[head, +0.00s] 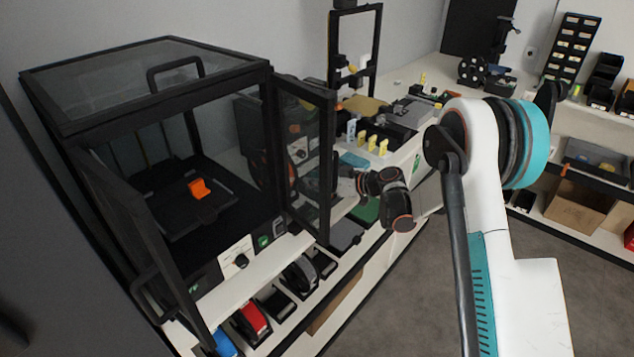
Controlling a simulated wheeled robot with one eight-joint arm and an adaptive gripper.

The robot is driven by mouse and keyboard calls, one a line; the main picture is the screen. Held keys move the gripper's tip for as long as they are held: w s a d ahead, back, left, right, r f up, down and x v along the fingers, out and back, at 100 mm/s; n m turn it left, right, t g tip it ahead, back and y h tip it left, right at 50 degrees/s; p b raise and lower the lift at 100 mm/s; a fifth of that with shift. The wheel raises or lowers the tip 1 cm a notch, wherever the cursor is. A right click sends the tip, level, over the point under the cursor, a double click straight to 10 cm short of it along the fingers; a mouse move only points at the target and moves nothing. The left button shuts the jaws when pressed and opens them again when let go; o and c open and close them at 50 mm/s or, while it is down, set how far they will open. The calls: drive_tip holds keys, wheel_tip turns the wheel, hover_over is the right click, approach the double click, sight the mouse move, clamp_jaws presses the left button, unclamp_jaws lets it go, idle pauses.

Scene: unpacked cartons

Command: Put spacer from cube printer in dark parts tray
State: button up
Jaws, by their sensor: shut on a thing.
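The orange spacer (199,188) lies on the dark bed inside the black-framed cube printer (160,62) at left. Both front doors stand open. The left door (140,235) swings toward me, and the right door (303,150) stands out toward my arm. My gripper (343,184) is at the free edge of the right door and appears shut on its handle, which is mostly hidden. Its fingers are small and partly behind the door frame. A dark tray (385,133) is on the bench beyond the door; I cannot tell if it is the parts tray.
Yellow pieces (372,143) stand near that tray. An open-frame printer (354,50) is behind. Another dark tray (585,152) is on the right shelving. Grey floor (400,310) is clear between.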

drive_tip(key=o, duration=0.5)
drive_tip(key=shift+s+f, duration=0.1)
drive_tip(key=shift+f, duration=0.3)
drive_tip(key=shift+r, duration=0.1)
